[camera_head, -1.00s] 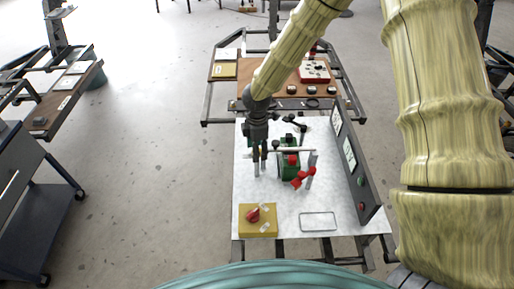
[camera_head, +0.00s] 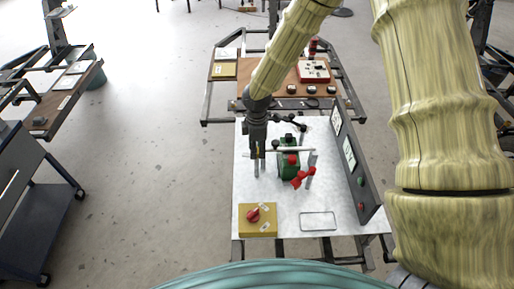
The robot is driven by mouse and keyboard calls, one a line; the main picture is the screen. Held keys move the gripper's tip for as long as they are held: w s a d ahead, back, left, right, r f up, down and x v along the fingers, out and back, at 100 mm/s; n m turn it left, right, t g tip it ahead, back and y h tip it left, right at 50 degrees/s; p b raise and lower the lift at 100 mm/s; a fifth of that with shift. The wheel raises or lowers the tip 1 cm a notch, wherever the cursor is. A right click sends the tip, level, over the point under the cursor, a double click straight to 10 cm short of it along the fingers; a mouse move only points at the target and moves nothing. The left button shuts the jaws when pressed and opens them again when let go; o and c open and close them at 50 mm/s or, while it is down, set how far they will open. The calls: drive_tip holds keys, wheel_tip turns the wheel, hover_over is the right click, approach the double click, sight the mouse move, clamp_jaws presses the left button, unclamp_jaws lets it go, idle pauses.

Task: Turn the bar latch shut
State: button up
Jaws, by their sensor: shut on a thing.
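The bar latch (camera_head: 290,150) shows as a thin pale bar lying roughly level above a green block (camera_head: 289,164) on the white worktop. Its right end reaches a grey upright post (camera_head: 311,162). My gripper (camera_head: 259,166) points down at the bar's left end, left of the green block. Its fingers look close together and shut on the bar's end. The exact contact is too small to see clearly.
Red handles (camera_head: 303,177) sit just right of the green block. A dark panel (camera_head: 353,165) stands along the right edge. The front middle of the worktop is clear.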

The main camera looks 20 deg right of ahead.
drive_tip(key=m, duration=0.4)
drive_tip(key=shift+r, duration=0.1)
drive_tip(key=m+p, duration=0.1)
drive_tip(key=m, duration=0.3)
drive_tip(key=shift+w, duration=0.1)
drive_tip(key=m, duration=0.4)
drive_tip(key=shift+m, duration=0.3)
drive_tip(key=shift+m+p, duration=0.35)
drive_tip(key=shift+m, duration=1.25)
drive_tip(key=o, duration=1)
wheel_tip(320, 180, up, 12)
